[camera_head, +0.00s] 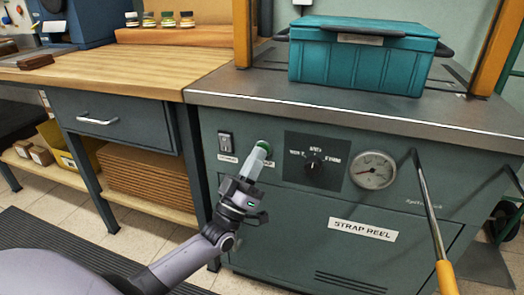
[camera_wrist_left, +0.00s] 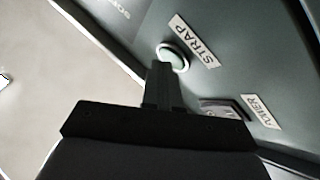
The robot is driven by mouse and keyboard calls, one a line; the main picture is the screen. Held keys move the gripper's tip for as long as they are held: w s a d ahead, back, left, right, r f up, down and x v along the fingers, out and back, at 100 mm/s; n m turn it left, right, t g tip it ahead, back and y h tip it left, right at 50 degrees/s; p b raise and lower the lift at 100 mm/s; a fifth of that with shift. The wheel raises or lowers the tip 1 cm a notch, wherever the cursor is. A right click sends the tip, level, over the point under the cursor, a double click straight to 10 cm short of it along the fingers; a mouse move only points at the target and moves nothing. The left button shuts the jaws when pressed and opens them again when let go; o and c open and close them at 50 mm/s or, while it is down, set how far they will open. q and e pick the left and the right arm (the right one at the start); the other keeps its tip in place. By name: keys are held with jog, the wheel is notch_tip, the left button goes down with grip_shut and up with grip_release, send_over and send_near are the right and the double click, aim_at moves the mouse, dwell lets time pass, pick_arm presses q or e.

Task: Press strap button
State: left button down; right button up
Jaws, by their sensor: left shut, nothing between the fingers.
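The strap button (camera_head: 264,145) is a round green button on the front panel of the grey-green strapping machine (camera_head: 300,215). In the left wrist view the button (camera_wrist_left: 174,53) shows a pale ring and sits beside a "STRAP" label (camera_wrist_left: 194,40). My left gripper (camera_head: 259,158) is shut and empty, its fingertips in front of the button's lower part. In the left wrist view the shut fingers (camera_wrist_left: 162,72) overlap the button's edge; I cannot tell whether they touch it. The label is mostly hidden behind the gripper in the head view. My right gripper is not in view.
A power switch (camera_head: 225,142) is left of the button; a dial (camera_head: 315,160) and a gauge (camera_head: 373,170) are right of it. A rod with an orange handle (camera_head: 446,277) stands at right. A teal crate (camera_head: 360,60) sits on top. A wooden bench (camera_head: 130,68) adjoins at left.

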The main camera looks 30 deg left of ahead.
pick_arm(q)
jog(key=shift+s, duration=0.15)
jog(key=shift+s+d+p, duration=0.2)
jog(key=shift+s+p, duration=0.4)
jog(key=shift+s, duration=0.1)
jog(key=s+p, duration=0.1)
jog(key=s, duration=0.1)
jog(key=s+d+p, duration=0.1)
jog(key=s+p, duration=0.1)
jog(key=s, duration=0.1)
jog(key=shift+d, duration=0.1)
jog(key=shift+w+d, duration=0.1)
dwell(0.8)
